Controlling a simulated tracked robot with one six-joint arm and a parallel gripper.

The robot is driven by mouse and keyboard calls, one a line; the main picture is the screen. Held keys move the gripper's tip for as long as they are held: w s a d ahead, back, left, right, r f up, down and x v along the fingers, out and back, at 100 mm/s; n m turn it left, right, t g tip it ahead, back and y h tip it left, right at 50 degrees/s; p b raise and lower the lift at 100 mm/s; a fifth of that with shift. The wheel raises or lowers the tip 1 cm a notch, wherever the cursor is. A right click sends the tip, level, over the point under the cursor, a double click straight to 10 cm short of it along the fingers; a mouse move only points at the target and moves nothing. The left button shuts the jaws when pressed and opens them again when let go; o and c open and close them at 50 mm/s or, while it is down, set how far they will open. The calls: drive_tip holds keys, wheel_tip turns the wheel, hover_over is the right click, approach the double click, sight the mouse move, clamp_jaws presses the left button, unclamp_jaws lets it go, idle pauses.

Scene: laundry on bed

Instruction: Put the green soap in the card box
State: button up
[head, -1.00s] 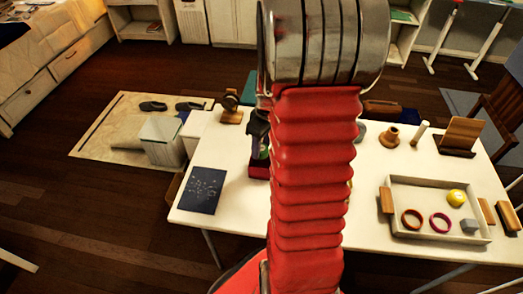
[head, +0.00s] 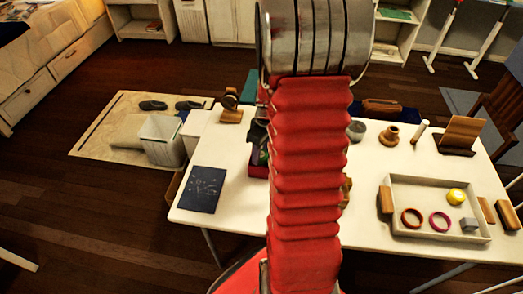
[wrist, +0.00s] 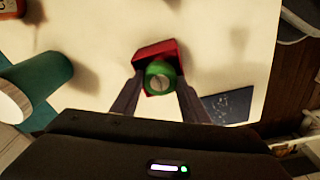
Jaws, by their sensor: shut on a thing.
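The green soap (wrist: 160,77), round with a pale centre, sits between the two fingers of my gripper (wrist: 160,84) in the wrist view. My gripper is shut on it. A small red box (wrist: 153,50), which looks like the card box, lies just beyond and below the soap, partly covered by it. Whether the soap touches the box I cannot tell. In the head view the red box (head: 257,171) stands on the white table, left of my red arm sleeve. My dark gripper (head: 258,152) is just above it, partly hidden by the sleeve.
A dark blue book (head: 203,189) lies left of the box. A wooden stand (head: 231,107) is at the back left. A teal cylinder (wrist: 38,82) is left in the wrist view.

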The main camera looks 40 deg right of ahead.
drive_tip(key=shift+f, duration=0.1)
drive_tip(key=o, duration=1.1)
drive_tip(key=shift+c, duration=0.2)
wheel_tip(320, 180, up, 13)
drive_tip(key=s, duration=0.1)
drive_tip(key=shift+s+d, duration=0.15)
drive_tip(key=shift+s, duration=0.05)
idle(0.3)
drive_tip(key=a+r+t, duration=0.1)
drive_tip(key=a+r, duration=0.3)
drive_tip(key=a, duration=0.3)
drive_tip(key=a+r+t, duration=0.1)
drive_tip(key=a+r, duration=0.3)
drive_tip(key=a, duration=0.3)
drive_tip(key=s+a+r+m+t, duration=0.2)
drive_tip(key=s+a, duration=0.6)
drive_tip(key=a, duration=0.5)
drive_tip(key=shift+s+a+r, duration=0.3)
drive_tip(key=shift+r, duration=0.3)
